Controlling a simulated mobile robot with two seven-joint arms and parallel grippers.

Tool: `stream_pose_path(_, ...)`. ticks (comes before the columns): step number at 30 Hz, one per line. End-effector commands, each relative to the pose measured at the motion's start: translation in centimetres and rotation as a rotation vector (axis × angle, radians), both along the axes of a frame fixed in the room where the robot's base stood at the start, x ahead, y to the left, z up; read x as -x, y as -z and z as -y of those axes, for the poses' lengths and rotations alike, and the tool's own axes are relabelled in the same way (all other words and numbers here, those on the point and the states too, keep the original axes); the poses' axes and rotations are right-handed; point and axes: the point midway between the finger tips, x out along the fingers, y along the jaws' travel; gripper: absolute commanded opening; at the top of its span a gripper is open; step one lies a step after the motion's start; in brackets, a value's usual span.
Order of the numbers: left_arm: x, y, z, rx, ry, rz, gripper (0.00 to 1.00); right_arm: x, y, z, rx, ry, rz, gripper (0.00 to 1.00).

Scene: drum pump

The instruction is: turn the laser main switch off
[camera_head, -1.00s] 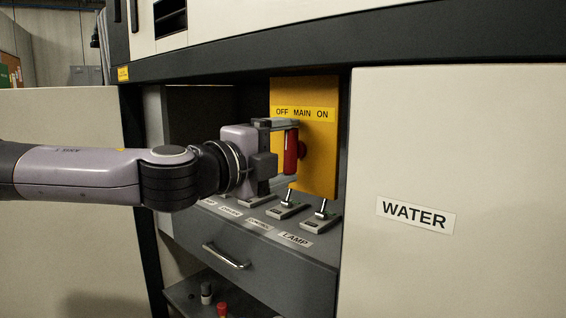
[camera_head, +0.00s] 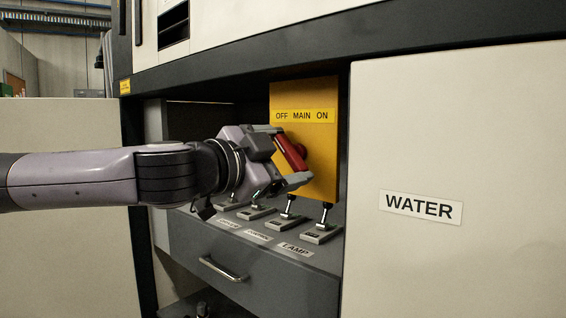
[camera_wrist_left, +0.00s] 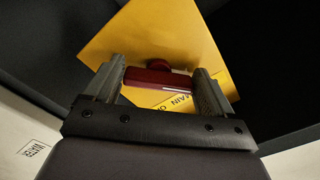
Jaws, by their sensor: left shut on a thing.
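The main switch is a red handle (camera_head: 290,150) on a yellow panel (camera_head: 320,178) labelled "OFF MAIN ON". The handle is tilted, its upper end toward the OFF side at the left. My left gripper (camera_head: 290,157) is shut on the red handle, one finger at each end. In the left wrist view the red handle (camera_wrist_left: 157,77) lies between the two fingers (camera_wrist_left: 157,84), with the yellow panel (camera_wrist_left: 150,35) behind it. Part of the handle and its hub are hidden by the gripper in the head view. My right gripper is not in view.
Several toggle switches (camera_head: 324,215) stand on the ledge below the panel, close under my gripper. A grey drawer with a metal handle (camera_head: 222,269) is below. A large pale cabinet door (camera_head: 450,130) marked "WATER" is at the right.

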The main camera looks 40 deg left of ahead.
Motion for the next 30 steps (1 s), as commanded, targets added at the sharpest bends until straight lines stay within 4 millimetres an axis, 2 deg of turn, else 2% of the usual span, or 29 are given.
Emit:
stream_pose_path(20,0.0,0.06,0.04,0.062,0.0,-0.008,0.54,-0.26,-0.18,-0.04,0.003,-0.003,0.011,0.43)
stream_pose_path(21,0.0,0.06,0.04,0.062,0.001,-0.009,0.94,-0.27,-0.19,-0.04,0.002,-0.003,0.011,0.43)
stream_pose_path(22,0.0,0.06,0.04,0.062,0.0,-0.008,1.0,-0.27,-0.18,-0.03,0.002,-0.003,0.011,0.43)
stream_pose_path(30,0.09,0.01,0.0,0.06,0.0,-0.006,1.0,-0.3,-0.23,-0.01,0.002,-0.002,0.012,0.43)
